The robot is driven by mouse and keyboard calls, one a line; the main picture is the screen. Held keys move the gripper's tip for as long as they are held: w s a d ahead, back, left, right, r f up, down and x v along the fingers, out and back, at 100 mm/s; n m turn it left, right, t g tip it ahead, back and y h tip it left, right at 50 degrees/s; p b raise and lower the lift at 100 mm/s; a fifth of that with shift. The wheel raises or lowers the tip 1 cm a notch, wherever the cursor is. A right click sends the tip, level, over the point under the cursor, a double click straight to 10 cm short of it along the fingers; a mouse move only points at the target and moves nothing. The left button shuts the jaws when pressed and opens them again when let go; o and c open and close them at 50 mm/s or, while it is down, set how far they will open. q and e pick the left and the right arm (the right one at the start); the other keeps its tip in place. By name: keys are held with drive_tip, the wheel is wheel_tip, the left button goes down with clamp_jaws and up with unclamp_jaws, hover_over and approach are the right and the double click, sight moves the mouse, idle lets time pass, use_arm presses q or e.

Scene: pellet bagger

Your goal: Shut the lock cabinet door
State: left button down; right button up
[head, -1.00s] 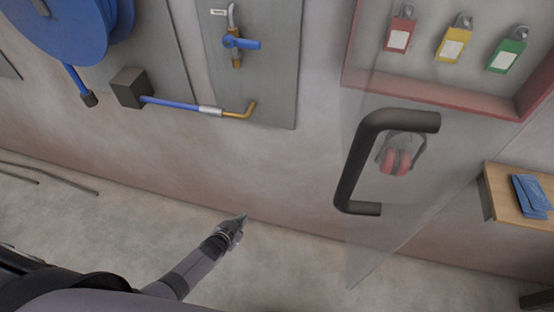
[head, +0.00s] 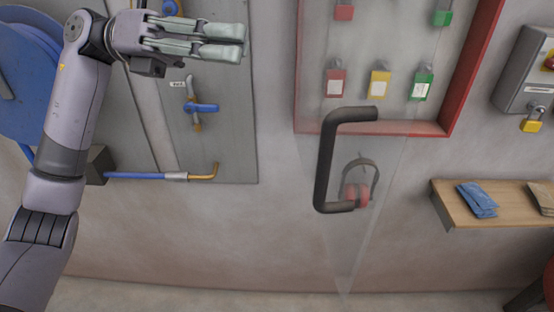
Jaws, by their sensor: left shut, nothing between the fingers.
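The lock cabinet is a shallow red-framed box (head: 462,95) on the wall at the upper right, with red, yellow and green padlocks hanging inside. Its clear door (head: 352,255) stands open, swung out toward me, and reaches below the frame in the picture. A dark bar handle (head: 325,165) is on the door. My left gripper (head: 243,41) is raised at the upper left, left of the door and handle and apart from them. Its fingers are together and empty, pointing right. My right gripper is out of view.
A blue hose reel (head: 25,85), a grey panel with a blue-handled valve (head: 203,107) and a spray lance (head: 145,176) are on the wall at left. Red ear defenders (head: 356,194) show through the door. A wooden shelf (head: 475,212) and a grey switch box (head: 525,75) are at right.

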use_arm(q)
drive_tip(key=s+a+m+t+y, duration=0.25)
drive_tip(key=s+y, duration=0.35)
drive_tip(key=s, duration=0.3)
drive_tip(key=m+t+y+p, duration=0.2)
drive_tip(key=t+p, duration=0.1)
drive_tip(key=p, duration=0.1)
approach(316, 186)
wheel_tip(316, 186, down, 4)
drive_tip(key=w+d, duration=0.1)
drive_tip(key=d, duration=0.2)
drive_tip(key=shift+d, duration=0.3)
drive_tip(key=shift+n, duration=0.25)
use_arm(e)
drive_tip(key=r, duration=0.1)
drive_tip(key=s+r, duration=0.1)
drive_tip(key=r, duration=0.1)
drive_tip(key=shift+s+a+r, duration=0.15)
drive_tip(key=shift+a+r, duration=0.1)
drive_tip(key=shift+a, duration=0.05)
use_arm(q)
drive_tip(key=shift+a, duration=0.1)
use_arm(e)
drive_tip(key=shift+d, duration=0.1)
